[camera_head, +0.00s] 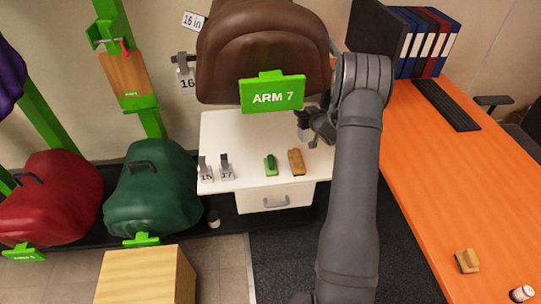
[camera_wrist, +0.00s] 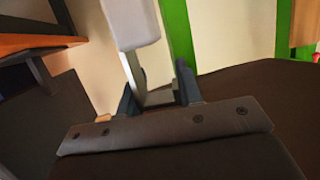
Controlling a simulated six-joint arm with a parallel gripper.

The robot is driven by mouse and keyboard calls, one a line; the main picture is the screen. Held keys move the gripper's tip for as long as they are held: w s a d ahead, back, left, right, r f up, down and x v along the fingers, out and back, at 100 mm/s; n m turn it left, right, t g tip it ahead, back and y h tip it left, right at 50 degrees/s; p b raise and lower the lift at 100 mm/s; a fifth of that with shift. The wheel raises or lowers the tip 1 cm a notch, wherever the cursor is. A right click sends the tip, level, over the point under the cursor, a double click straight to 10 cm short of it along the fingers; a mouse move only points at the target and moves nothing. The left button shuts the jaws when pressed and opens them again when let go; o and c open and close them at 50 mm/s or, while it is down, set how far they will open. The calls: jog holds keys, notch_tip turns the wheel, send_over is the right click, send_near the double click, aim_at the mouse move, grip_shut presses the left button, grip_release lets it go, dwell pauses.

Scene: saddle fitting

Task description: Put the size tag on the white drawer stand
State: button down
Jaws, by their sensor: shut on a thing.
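The white drawer stand (camera_head: 240,140) is in the middle of the head view, under the brown saddle. My gripper (camera_head: 306,124) is at the right side of the saddle, close above the stand's right part. In the wrist view its two dark fingers (camera_wrist: 160,97) are shut on the grey clip of a size tag (camera_wrist: 131,22). The tag's pale plate points away from the fingers, and no number can be read. Two other size tags, 15 (camera_head: 206,173) and 17 (camera_head: 227,170), stand on the left of the stand's top. Another tag, 16 (camera_head: 187,82), hangs left of the saddle.
A green-handled brush (camera_head: 270,165) and a wooden-backed brush (camera_head: 296,162) lie on the stand's top. The brown saddle (camera_head: 230,50) with its green ARM 7 sign (camera_head: 273,94) overhangs the back. An orange desk (camera_head: 450,160) lies right; the stand's top between tags and brushes is clear.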

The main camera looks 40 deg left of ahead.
jog(key=s+a+f+n+g, duration=0.1)
jog(key=s+a+f, duration=0.3)
jog(key=a, duration=0.5)
jog(key=s+a+f+g+y, duration=0.1)
jog(key=s+a+f, duration=0.4)
jog(key=a+f, duration=0.3)
jog(key=shift+a+f+n, duration=0.35)
jog(key=shift+a+n, duration=0.05)
jog(key=shift+a, duration=0.05)
jog(key=shift+f, duration=0.1)
jog(key=c, duration=1)
grip_release()
jog(key=v, duration=1.2)
